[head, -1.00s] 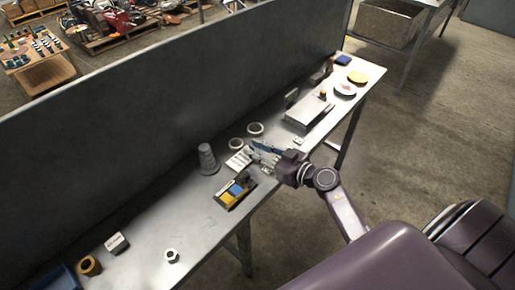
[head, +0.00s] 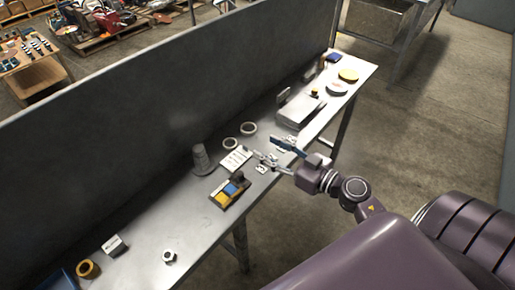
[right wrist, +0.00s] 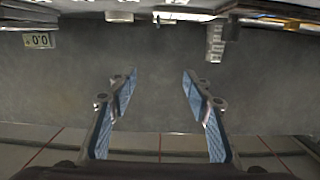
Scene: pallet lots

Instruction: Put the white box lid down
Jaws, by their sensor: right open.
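A flat white piece with dark marks, which looks like the white box lid (head: 236,160), lies on the grey bench (head: 195,225), behind a tray with yellow, blue and black parts (head: 230,191). My right gripper (head: 273,153) is just right of the white piece, apart from it. Its blue-padded fingers are spread. In the right wrist view the gripper (right wrist: 159,74) is open with nothing between its fingers. I cannot pick out the lid for sure in that view. My left gripper is out of view.
A grey stepped cone (head: 203,160) and two pale rings (head: 248,128) stand near the grey back panel (head: 150,125). A long metal box (head: 300,112) and yellow disc (head: 348,75) are farther along. A hex nut (head: 169,256) lies nearer, with bare bench around it.

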